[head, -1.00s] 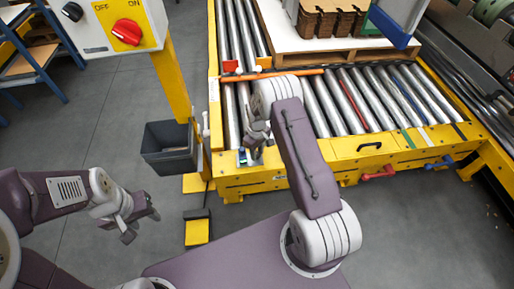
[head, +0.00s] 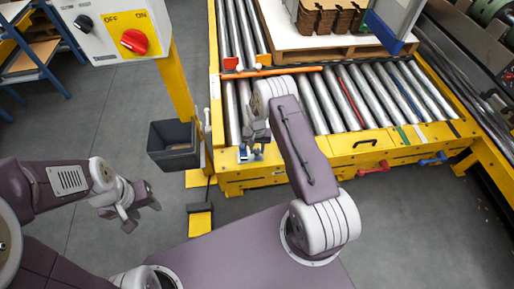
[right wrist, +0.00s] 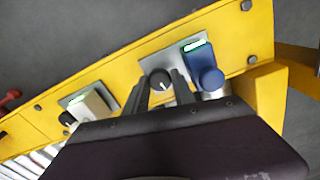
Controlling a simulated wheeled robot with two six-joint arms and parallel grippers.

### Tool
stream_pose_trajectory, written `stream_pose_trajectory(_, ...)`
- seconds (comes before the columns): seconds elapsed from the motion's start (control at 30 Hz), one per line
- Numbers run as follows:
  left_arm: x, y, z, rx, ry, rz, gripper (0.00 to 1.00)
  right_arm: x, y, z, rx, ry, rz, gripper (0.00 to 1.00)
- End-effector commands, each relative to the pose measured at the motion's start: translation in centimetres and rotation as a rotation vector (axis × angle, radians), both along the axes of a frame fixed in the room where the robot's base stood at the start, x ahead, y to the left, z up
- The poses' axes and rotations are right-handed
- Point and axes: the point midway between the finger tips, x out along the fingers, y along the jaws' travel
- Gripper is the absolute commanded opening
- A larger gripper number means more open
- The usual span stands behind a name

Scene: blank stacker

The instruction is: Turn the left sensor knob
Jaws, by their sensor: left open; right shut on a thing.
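A black sensor knob (right wrist: 160,79) with a pale mark sits on a grey plate, beside a blue sensor (right wrist: 200,62) with a green light. My right gripper (right wrist: 159,85) has its fingers on both sides of this knob and is shut on it. In the head view my right gripper (head: 256,150) is at the conveyor's front-left corner, by the blue sensor (head: 243,154), and hides the knob. A pale sensor (right wrist: 94,104) with another black knob (right wrist: 67,118) is further left in the right wrist view. My left gripper (head: 137,212) is open and empty above the floor.
The yellow conveyor frame (head: 320,155) carries the rollers, with red (head: 373,167) and blue (head: 434,159) handles at its front. A control box (head: 110,32) with a red switch stands upper left. A grey bin (head: 172,145) hangs by its post.

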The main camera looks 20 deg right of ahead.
Motion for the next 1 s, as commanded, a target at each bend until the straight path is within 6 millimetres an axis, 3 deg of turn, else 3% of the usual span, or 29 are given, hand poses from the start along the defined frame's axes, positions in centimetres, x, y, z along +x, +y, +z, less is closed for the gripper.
stream_pose_trajectory(0.4, 0.00, 0.00, 0.58, 0.000, 0.000, 0.000, 0.44, -0.03, 0.00, 0.01, 0.000, 0.001, -0.178, 0.00)
stream_pose_trajectory(0.97, 0.01, 0.00, 0.61, 0.000, 0.000, 0.000, 0.44, 0.00, -0.01, -0.01, 0.000, 0.000, -0.206, 0.00)
stream_pose_trajectory(1.0, 0.00, 0.00, 0.61, 0.000, 0.000, 0.000, 0.44, 0.00, -0.01, -0.01, 0.000, 0.000, -0.206, 0.36)
